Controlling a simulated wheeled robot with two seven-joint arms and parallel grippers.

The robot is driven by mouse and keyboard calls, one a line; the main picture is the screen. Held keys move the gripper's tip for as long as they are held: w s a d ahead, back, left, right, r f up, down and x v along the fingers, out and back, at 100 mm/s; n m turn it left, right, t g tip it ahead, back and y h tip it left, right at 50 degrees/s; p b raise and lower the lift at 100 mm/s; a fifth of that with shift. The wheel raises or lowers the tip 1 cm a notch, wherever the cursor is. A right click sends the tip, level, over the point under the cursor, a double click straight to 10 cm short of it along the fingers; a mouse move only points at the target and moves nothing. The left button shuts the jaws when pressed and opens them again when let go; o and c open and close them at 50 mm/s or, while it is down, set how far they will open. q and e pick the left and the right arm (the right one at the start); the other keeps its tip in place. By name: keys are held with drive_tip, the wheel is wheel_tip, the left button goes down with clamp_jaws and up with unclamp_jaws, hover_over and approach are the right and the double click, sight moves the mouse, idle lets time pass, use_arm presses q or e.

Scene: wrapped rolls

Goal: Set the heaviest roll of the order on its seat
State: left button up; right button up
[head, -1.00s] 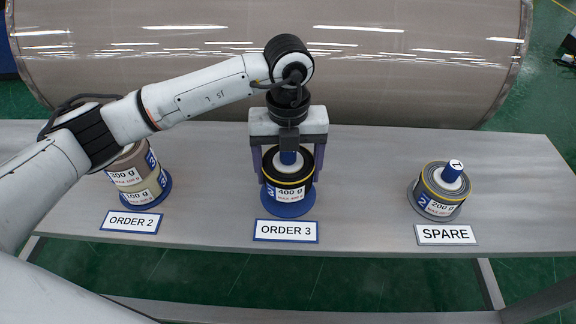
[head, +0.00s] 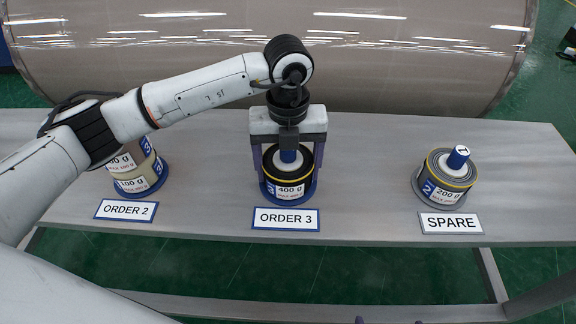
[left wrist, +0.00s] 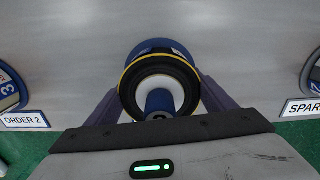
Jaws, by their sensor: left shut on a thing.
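A dark roll with a yellow edge and a 400 g label (head: 290,190) is between the fingers of my left gripper (head: 289,180), which is shut on it. It is upright, low over the blue seat (head: 289,201) behind the ORDER 3 sign (head: 286,220). I cannot tell whether it touches the seat. A blue post (head: 288,156) stands up through its white core. In the left wrist view, the roll (left wrist: 132,97) is between the purple fingers, with the blue seat beyond. My right gripper (head: 389,321) shows only two purple fingertips at the bottom edge, apart, nothing between them.
At left, two stacked beige rolls (head: 131,185) stand behind the ORDER 2 sign (head: 126,210), partly hidden by my left arm. At right, a grey 200 g roll (head: 447,178) stands behind the SPARE sign (head: 450,223). The table (head: 370,185) is bare between. A large glossy cylinder (head: 420,60) lies behind.

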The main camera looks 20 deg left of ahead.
use_arm(q)
drive_tip(key=o, duration=1.4)
wheel_tip(320, 180, up, 10)
drive_tip(key=shift+r, duration=0.2)
drive_tip(key=shift+r, duration=0.1)
